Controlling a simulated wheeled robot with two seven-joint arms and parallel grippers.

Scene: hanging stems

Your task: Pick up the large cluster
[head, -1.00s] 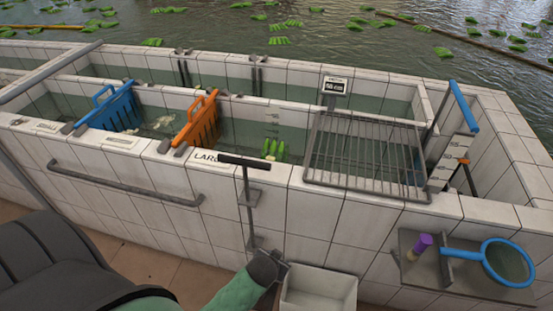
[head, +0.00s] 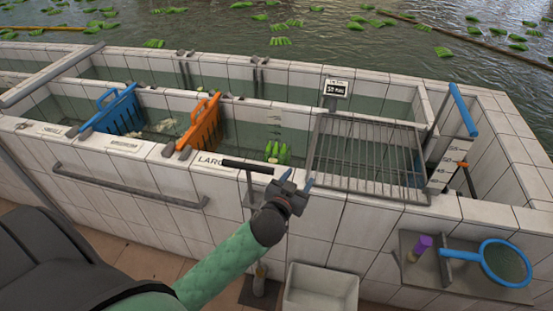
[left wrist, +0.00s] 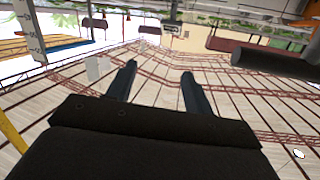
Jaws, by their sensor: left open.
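The large cluster, a bunch of green bananas (head: 277,152), sits in the tiled trough compartment behind the LARGE label (head: 210,161). It is upright against the near wall, and its lower part is hard to make out. My left gripper (head: 297,179) is open and empty, in front of the near wall's top edge, a little right of and nearer than the cluster. In the left wrist view the two fingers (left wrist: 158,72) stand apart with nothing between them. The cluster cannot be made out in that view. My right gripper is not in view.
A black T-handle (head: 247,166) stands just left of my gripper. A wire rack (head: 368,160) lies over the trough to the right. Orange (head: 200,124) and blue (head: 112,112) dividers stand left. A white bin (head: 320,290) is below; a shelf holds a blue-rimmed net (head: 505,263).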

